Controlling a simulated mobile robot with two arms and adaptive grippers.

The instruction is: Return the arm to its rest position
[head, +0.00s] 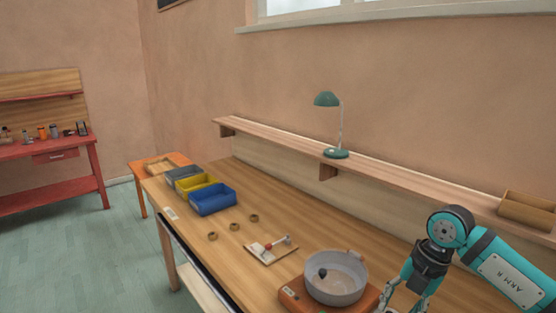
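My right arm, marked ARM R, comes in from the right edge over the workbench (231,257). Its gripper (402,303) points down at the bottom edge, to the right of a grey metal pot (345,291). The two fingers look spread apart, with nothing seen between them; their tips are partly cut off by the frame. My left gripper is not in view. The pot stands on an orange-brown wooden base (293,291) and has a small dark round object (323,273) inside it.
A board with a red-and-white piece (271,249) lies left of the pot. Several small brass-coloured rings lie beyond it, then blue (213,200), yellow (197,184) and grey bins. A shelf at the wall holds a green lamp (336,154) and a wooden box (526,211).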

